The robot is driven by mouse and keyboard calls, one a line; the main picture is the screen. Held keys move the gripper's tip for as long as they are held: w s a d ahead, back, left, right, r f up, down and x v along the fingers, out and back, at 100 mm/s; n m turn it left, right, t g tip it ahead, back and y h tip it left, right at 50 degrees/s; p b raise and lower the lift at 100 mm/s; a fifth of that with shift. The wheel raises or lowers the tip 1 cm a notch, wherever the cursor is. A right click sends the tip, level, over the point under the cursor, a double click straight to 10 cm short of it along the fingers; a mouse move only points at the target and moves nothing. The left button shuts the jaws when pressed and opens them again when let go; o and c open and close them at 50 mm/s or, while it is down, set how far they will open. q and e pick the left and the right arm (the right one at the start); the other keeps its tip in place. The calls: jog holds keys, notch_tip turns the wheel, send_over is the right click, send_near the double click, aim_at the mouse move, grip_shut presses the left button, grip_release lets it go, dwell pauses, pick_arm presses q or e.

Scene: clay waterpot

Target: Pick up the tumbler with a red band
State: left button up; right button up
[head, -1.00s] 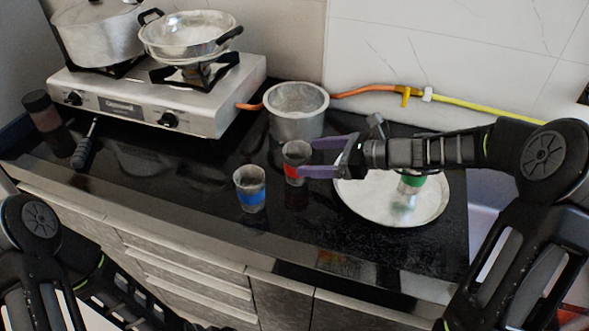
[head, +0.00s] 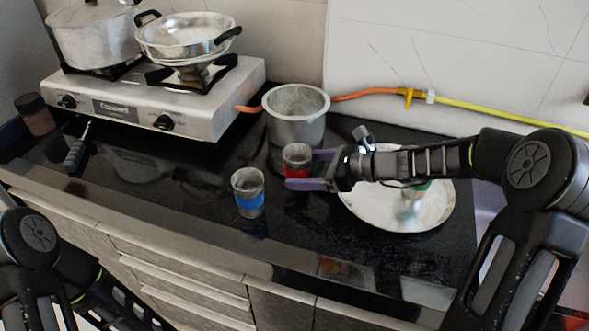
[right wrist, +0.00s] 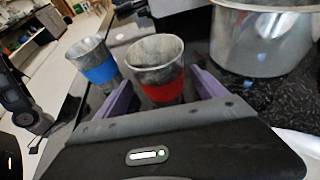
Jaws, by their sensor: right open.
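The tumbler with a red band (head: 297,155) is a small grey metal cup, upright on the black counter. My right gripper (head: 301,170) is open, with its purple fingers on either side of this tumbler. In the right wrist view the red-banded tumbler (right wrist: 158,88) stands between the spread fingers (right wrist: 163,97); I cannot tell whether either finger touches it. The near finger hides its lower part in the head view. My left arm shows at the lower left, but its gripper is out of view.
A blue-banded tumbler (head: 249,200) stands close by at the left front. A large metal pot (head: 296,118) stands just behind. A round steel plate (head: 385,215) with a green-banded tumbler (head: 411,204), partly hidden by my arm, lies right. The stove (head: 190,110) is at the back left.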

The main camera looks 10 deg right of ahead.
aim_at(286, 170)
jog(key=x, duration=0.5)
jog(key=shift+w, duration=0.1)
dwell(0.3)
dwell(0.4)
jog(key=c, duration=1.5)
notch_tip(286, 170, up, 10)
jog(key=shift+p, duration=0.7)
